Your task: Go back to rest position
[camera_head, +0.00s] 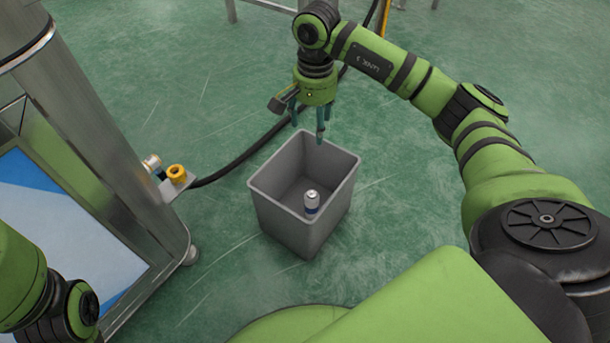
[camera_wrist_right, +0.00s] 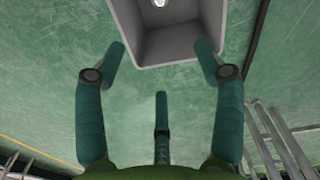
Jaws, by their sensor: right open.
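My right gripper (camera_head: 309,122) hangs above the far rim of a grey bin in the head view. In the right wrist view its teal fingers (camera_wrist_right: 162,62) are spread apart, with nothing between them. The grey bin (camera_head: 275,207) stands on the floor, and its inner wall also shows in the right wrist view (camera_wrist_right: 170,45).
A steel machine frame (camera_head: 105,130) with a blue and white panel stands at the left. A small bracket with a yellow ring (camera_head: 177,173) juts from it. A black hose (camera_head: 245,157) runs behind the bin. The green floor right of the bin is clear.

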